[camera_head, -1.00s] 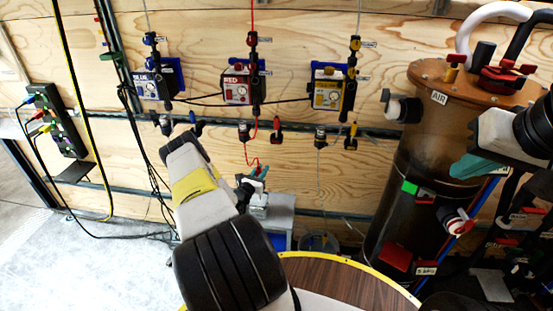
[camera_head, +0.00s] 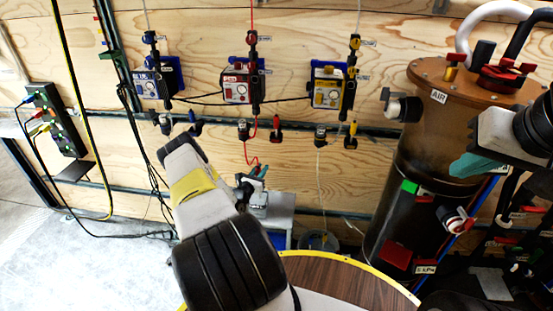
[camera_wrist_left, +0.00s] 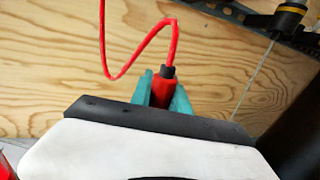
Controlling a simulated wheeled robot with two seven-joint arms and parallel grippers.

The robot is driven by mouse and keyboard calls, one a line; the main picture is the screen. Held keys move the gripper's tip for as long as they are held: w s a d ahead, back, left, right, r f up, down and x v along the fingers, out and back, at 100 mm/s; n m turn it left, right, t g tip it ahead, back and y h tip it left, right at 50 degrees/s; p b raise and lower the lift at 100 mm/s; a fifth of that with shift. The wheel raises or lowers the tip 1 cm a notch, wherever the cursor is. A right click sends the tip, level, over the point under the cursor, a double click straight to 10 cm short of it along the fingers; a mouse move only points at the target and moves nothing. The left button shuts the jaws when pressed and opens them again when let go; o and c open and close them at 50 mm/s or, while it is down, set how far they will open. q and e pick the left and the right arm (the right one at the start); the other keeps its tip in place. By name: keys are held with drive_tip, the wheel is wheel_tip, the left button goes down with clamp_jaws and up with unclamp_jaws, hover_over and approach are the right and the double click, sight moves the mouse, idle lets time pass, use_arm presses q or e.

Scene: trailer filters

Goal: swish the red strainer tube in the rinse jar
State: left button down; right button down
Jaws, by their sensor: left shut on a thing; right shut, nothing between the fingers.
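The red strainer tube (camera_head: 251,152) hangs from the red pump box (camera_head: 236,88) and bends down to my left gripper (camera_head: 260,172). In the left wrist view the teal fingers are shut on the red strainer (camera_wrist_left: 161,92), just below its dark collar. The strainer's lower end is hidden behind my gripper body. My right gripper (camera_head: 475,166) shows at the right edge, shut and empty, in front of the tank. A round dark container (camera_head: 318,242) stands low by the wall, right of my left gripper; I cannot tell whether it is the rinse jar.
Blue (camera_head: 150,83) and yellow (camera_head: 328,92) pump boxes hang on the plywood wall beside the red one. A grey stand (camera_head: 280,210) is below my left gripper. A large brown tank (camera_head: 425,150) stands at right. A round wooden tabletop (camera_head: 345,285) is in front.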

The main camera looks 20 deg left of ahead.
use_arm(q)
drive_tip(key=shift+s+a+f, duration=0.25)
drive_tip(key=shift+a+f, duration=0.7)
drive_tip(key=shift+w+d, duration=0.15)
drive_tip(key=shift+d, duration=0.35)
idle(0.3)
